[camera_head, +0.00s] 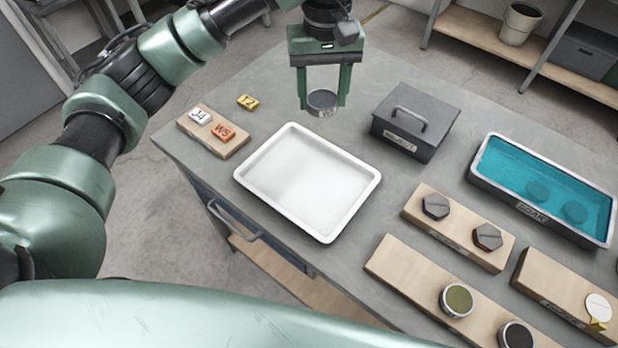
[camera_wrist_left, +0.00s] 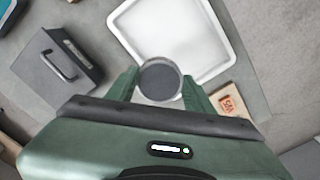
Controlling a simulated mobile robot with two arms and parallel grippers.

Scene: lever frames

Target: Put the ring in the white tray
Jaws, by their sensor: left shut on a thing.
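My left gripper (camera_head: 323,101) is shut on a round, dark-faced grey ring-like piece (camera_head: 322,99), held between its green fingers above the table, behind the white tray. In the left wrist view the piece (camera_wrist_left: 160,81) sits between the fingertips of the gripper (camera_wrist_left: 160,86) and overlaps the near part of the tray in the picture. The white tray (camera_head: 262,152) lies flat on the grey table and is empty in the head view. It also shows in the left wrist view (camera_wrist_left: 190,25). My right gripper is not in view.
A grey lidded box (camera_head: 415,120) stands right of the tray. A teal liquid-filled tray (camera_head: 540,178) labelled SOAK is at the far right. Wooden boards (camera_head: 455,230) with round and hexagonal pieces lie front right. A board (camera_head: 213,132) with tags lies left.

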